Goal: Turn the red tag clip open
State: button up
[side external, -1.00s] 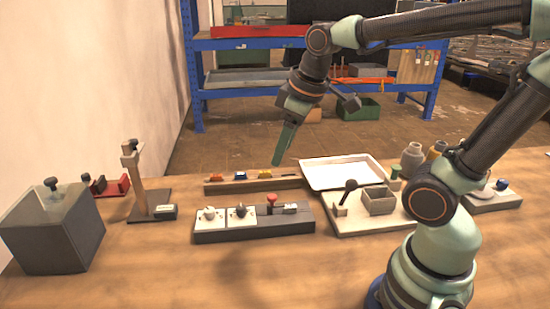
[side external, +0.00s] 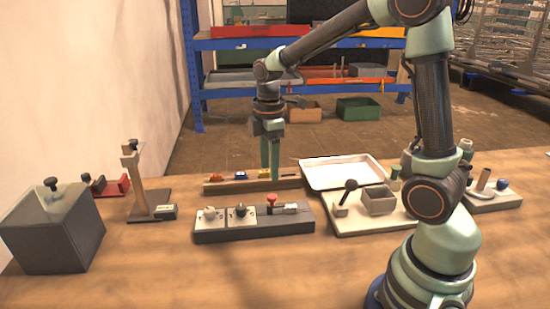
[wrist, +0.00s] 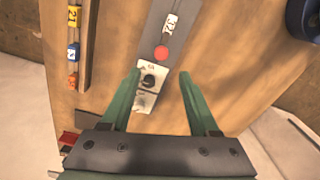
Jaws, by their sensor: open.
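A wooden rail (side external: 225,187) carries small coloured tag clips. The reddish-orange clip (side external: 215,176) sits near its left end, then a blue clip (side external: 240,175). In the wrist view the rail is at upper left, with the orange-red clip (wrist: 72,82) lowest, then blue, then a yellow one marked 21 (wrist: 73,16). Whether any clip is turned open is too small to tell. My gripper (side external: 270,176) is open and empty, pointing down by the rail's right half and partly hiding it. In the wrist view my gripper (wrist: 159,73) straddles the control panel, with the clips to its left.
The control panel (side external: 255,228) has knobs and a red button (wrist: 162,53). A wooden post stand (side external: 135,180), a red-based fixture (side external: 112,188) and a dark box (side external: 55,240) stand left. A white tray (side external: 340,174) and a lever board (side external: 350,225) lie right. The front table is clear.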

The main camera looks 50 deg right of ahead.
aim_at(270, 196)
notch_tip(270, 196, down, 8)
jog(key=shift+f, duration=0.1)
dwell(0.4)
grip_shut()
